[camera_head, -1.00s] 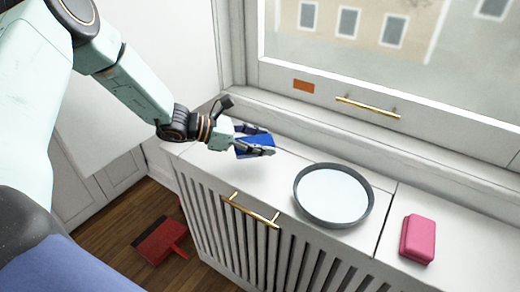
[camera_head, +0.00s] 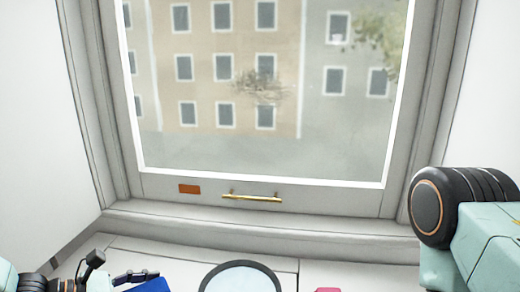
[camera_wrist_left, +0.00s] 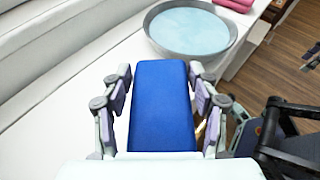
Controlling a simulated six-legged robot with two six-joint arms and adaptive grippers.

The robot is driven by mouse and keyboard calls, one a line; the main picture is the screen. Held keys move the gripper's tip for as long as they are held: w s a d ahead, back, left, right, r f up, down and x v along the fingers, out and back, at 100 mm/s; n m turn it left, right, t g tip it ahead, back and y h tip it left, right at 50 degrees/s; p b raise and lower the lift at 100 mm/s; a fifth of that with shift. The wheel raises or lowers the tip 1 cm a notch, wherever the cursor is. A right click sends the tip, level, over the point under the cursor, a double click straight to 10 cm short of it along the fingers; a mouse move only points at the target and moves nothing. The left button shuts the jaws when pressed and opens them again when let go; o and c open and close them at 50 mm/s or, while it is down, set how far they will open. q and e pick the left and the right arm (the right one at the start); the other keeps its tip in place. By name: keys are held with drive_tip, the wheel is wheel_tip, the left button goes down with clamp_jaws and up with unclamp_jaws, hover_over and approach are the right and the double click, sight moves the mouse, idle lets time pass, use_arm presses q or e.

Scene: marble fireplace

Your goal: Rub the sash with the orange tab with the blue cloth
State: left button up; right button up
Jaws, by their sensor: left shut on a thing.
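The window sash (camera_head: 320,197) has an orange tab (camera_head: 189,189) on its lower rail, left of a brass handle (camera_head: 252,198). Its glass bears a brownish patch (camera_head: 258,88) and a greenish one at the upper right; I cannot tell whether they are dirt or outside. My left gripper (camera_head: 136,276) is low at the left in the head view, below the sash and apart from it. It is shut on the blue cloth (camera_wrist_left: 162,105), a block-like pad between its fingers in the wrist view. The cloth (camera_head: 152,286) is partly cut off in the head view. My right gripper is out of view.
A round grey-rimmed pan (camera_head: 240,265) of pale liquid stands on the white ledge (camera_head: 140,249), right of the cloth. The sill (camera_head: 270,240) is clear. Walls flank the window.

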use_arm(q)
drive_tip(key=s+d+r, duration=0.3)
drive_tip(key=s+d, duration=0.2)
drive_tip(key=s, duration=0.1)
drive_tip(key=shift+s+r, duration=0.3)
drive_tip(key=shift+r, duration=0.05)
drive_tip(key=shift+a, duration=0.1)
